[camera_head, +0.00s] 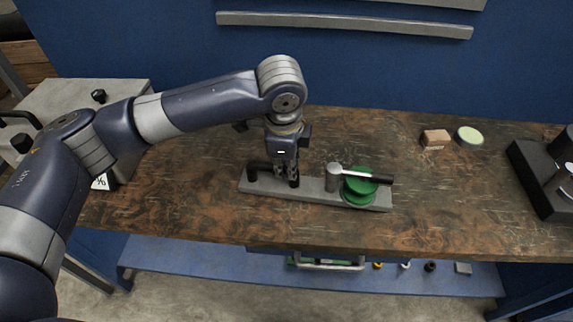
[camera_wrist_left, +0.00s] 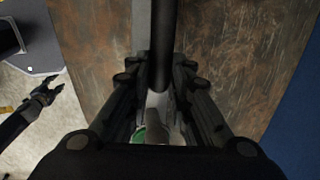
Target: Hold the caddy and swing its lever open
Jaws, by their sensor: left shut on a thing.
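The caddy is a long grey base (camera_head: 315,189) lying on the wooden bench, with a black handle (camera_head: 262,168) at its left end. A grey post (camera_head: 333,178) stands on it, and from the post a lever with a black grip (camera_head: 376,177) points right, over the green round part (camera_head: 358,192). My left gripper (camera_head: 287,178) points down at the left part of the caddy, shut on its black handle. In the left wrist view the dark handle bar (camera_wrist_left: 161,60) runs between its fingers. My right gripper (camera_wrist_left: 52,88) shows small at the left of that view, away from the caddy, its fingers apart.
A brown block (camera_head: 435,139) and a pale green round dish (camera_head: 470,136) lie at the back right of the bench (camera_head: 440,200). A black microscope-like device (camera_head: 545,180) stands at the right edge. The bench is clear between caddy and device.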

